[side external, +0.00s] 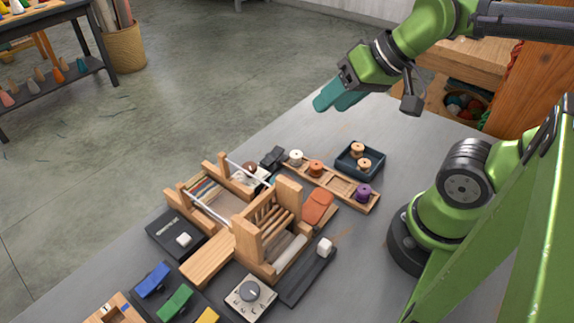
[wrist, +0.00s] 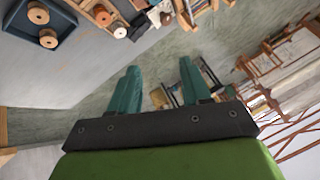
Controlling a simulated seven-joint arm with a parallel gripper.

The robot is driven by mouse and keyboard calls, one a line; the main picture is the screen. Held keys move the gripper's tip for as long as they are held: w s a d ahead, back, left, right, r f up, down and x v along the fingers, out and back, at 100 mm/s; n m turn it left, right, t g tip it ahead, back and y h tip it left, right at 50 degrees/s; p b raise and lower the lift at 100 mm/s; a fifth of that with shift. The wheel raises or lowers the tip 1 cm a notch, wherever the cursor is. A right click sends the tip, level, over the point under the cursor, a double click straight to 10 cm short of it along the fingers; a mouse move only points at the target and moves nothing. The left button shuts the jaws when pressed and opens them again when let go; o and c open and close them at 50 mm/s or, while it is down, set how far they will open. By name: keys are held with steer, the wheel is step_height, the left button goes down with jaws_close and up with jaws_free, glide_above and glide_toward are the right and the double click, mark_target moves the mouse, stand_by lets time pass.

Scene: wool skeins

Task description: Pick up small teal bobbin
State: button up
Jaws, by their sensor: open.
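I cannot make out a small teal bobbin in either view. The bobbins that show are a white one (side external: 296,157), an orange one (side external: 316,168) and a purple one (side external: 364,192) on a long wooden rack (side external: 340,184). Two tan-orange bobbins (side external: 358,149) stand in a small dark blue tray (side external: 345,168); this tray also shows at the left of the wrist view (wrist: 66,22). My gripper (side external: 338,98) has teal fingers. It is high above the table's far edge, apart from the rack and tray. In the wrist view my gripper (wrist: 160,70) is open with nothing between its fingers.
A wooden loom (side external: 262,235) stands left of the rack. An orange pad (side external: 317,207) lies between them. A dial box (side external: 250,294) and a dark slider panel (side external: 307,275) are near the front. Bare grey table (side external: 395,155) surrounds the tray's right side.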

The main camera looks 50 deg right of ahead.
steer(key=w+a+f+n+g+h, duration=0.2)
steer(key=w+a+f+n+g, duration=0.15)
steer(key=w+a+g, duration=0.45)
steer(key=shift+t, duration=0.4)
steer(key=f, duration=0.3)
steer(key=d+f, duration=0.1)
steer(key=f, duration=0.6)
steer(key=shift+w+d+f, duration=0.25)
steer(key=shift+w, duration=0.1)
steer(key=shift+w+d+f, duration=0.1)
steer(key=shift+f, duration=2.5)
steer(key=c, duration=0.8)
step_height(320, 180, up, 15)
